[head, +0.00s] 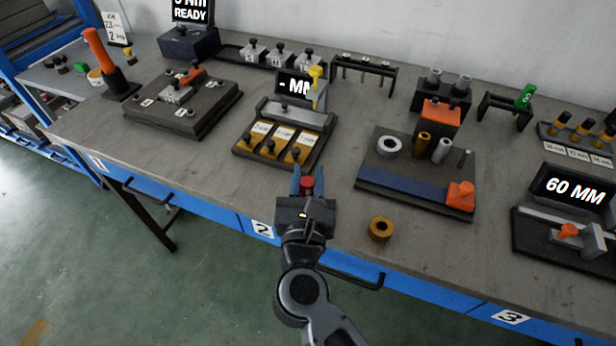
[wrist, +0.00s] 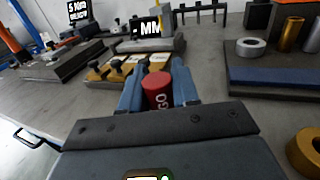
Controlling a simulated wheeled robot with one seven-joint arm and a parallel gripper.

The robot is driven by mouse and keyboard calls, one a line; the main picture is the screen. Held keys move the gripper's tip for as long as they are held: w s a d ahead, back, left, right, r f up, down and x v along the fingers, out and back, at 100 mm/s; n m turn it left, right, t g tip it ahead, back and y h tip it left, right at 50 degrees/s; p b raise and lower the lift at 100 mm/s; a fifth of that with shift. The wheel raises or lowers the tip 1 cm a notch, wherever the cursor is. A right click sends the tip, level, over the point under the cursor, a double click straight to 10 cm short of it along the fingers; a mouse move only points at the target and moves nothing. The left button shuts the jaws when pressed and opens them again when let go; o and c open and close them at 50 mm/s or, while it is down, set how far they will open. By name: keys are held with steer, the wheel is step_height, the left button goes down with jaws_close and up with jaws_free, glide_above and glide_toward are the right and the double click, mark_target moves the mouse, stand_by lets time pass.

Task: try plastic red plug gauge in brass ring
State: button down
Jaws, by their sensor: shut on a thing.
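The red plug gauge (wrist: 157,88) is held between the two blue fingers of my gripper (wrist: 160,92), with the letters "GO" on its side. In the head view my gripper (head: 307,180) is above the front part of the bench, and the red gauge (head: 307,183) shows between its fingers. The brass ring (head: 381,229) lies flat on the bench near the front edge, to the right of my gripper and apart from it. It also shows at the right edge of the wrist view (wrist: 305,152), partly cut off. The lower end of the gauge is hidden.
A dark fixture with a blue strip (head: 410,187), a steel ring and several cylinders stands behind the brass ring. A box with yellow labelled slots (head: 277,142) stands beyond my gripper. A gauge with a "60 MM" display (head: 573,190) is at right. Bare bench surrounds the ring.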

steer(key=shift+r, duration=0.1)
stand_by(0.3)
steer(key=shift+r+p, duration=0.75)
steer(key=shift+p, duration=0.1)
steer(key=shift+r+p, duration=0.75)
steer(key=shift+r, duration=0.1)
step_height(320, 180, up, 5)
steer(key=p, duration=0.4)
steer(key=shift+f, duration=0.1)
